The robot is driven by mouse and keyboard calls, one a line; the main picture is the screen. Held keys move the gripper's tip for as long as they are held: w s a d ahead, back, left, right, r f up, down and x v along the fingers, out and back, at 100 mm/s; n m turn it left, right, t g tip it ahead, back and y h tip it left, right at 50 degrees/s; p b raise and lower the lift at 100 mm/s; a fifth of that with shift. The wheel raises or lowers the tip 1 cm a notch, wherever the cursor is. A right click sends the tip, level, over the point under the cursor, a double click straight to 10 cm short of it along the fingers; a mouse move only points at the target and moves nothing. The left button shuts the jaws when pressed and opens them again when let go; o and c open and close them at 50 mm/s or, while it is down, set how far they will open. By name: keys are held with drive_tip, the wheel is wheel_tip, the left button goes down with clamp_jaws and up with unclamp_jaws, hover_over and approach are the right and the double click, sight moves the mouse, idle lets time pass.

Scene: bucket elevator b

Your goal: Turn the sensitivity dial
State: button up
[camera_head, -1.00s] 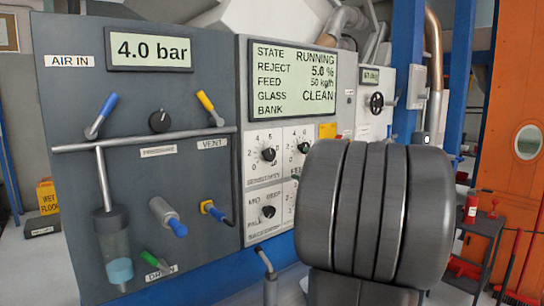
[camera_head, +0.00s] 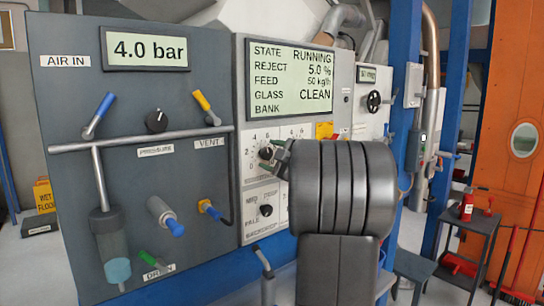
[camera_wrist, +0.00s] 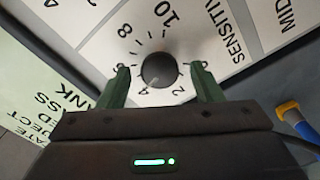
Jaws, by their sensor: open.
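The sensitivity dial (camera_head: 265,152) is a round black knob on a white numbered plate, on the grey panel's right part. In the wrist view the dial (camera_wrist: 159,69) sits between the two green fingers of my gripper (camera_wrist: 159,80), with a gap visible on each side. Its pale pointer mark appears to point near 4. The fingers are open and flank the knob; whether they touch the plate cannot be told. In the head view my gripper (camera_head: 280,155) is at the dial's right edge, and my arm hides the dials further right.
The display (camera_head: 292,78) reads RUNNING, 5.0 % and CLEAN. The pressure knob (camera_head: 156,121), blue lever (camera_head: 98,114) and yellow lever (camera_head: 206,106) are to the left. A blue-and-yellow connector (camera_wrist: 294,116) shows in the wrist view.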

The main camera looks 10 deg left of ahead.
drive_tip(key=c, duration=1)
drive_tip(key=shift+r+m+p, duration=0.15)
drive_tip(key=shift+m+p, duration=0.15)
drive_tip(key=shift+p, duration=0.4)
drive_tip(key=shift+r+p, duration=0.1)
drive_tip(key=shift+p, duration=0.45)
drive_tip(key=m+p, duration=0.2)
drive_tip(key=p, duration=0.1)
drive_tip(key=shift+p, duration=0.35)
drive_tip(key=m+p, duration=0.3)
drive_tip(key=shift+p, duration=0.3)
drive_tip(key=shift+f+m+p, duration=0.25)
drive_tip(key=shift+m+p, duration=0.55)
